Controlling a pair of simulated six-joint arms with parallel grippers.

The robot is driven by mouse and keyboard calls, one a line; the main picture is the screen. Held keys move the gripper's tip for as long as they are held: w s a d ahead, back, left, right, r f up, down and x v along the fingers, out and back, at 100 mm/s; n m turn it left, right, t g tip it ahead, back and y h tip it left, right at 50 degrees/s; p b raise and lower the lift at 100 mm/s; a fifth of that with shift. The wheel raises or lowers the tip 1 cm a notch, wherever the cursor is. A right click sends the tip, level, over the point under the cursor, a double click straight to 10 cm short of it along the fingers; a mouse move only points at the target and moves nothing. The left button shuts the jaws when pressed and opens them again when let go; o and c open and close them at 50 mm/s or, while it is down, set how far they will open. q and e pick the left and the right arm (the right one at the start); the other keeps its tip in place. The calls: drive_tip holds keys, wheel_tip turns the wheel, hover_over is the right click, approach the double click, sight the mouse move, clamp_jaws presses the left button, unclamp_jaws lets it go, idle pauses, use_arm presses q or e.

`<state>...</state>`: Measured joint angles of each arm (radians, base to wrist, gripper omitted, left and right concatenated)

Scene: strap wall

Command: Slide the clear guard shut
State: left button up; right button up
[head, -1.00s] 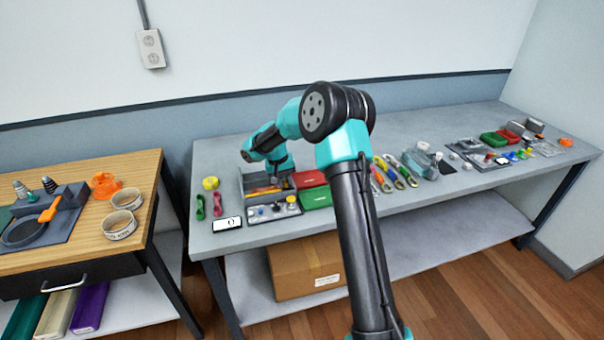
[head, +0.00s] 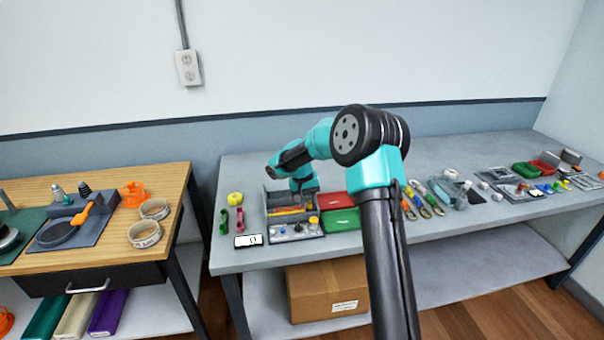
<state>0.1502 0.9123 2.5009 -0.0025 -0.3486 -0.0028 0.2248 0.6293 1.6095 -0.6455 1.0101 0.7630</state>
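I cannot make out the clear guard for certain in the head view. A grey station (head: 317,222) with a panel of small knobs, blue, white and yellow, stands at the left part of the grey bench. Behind the panel is an open grey tray (head: 271,209) holding orange and yellow items. My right gripper (head: 304,190) points down at the back right of this tray, partly hidden by its own wrist. Its fingers are too small to tell open from shut, and I cannot tell whether it touches anything. My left gripper is out of view.
Red (head: 337,201) and green (head: 342,219) boxes sit right of the tray. A white display (head: 249,240), a yellow roll (head: 235,198) and green and pink tools lie left. Coloured-handled tools (head: 428,200) lie farther right. A wooden bench (head: 100,195) stands left. The grey bench's middle back is clear.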

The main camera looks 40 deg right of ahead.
drive_tip(key=v, duration=1.6)
drive_tip(key=shift+s, duration=0.1)
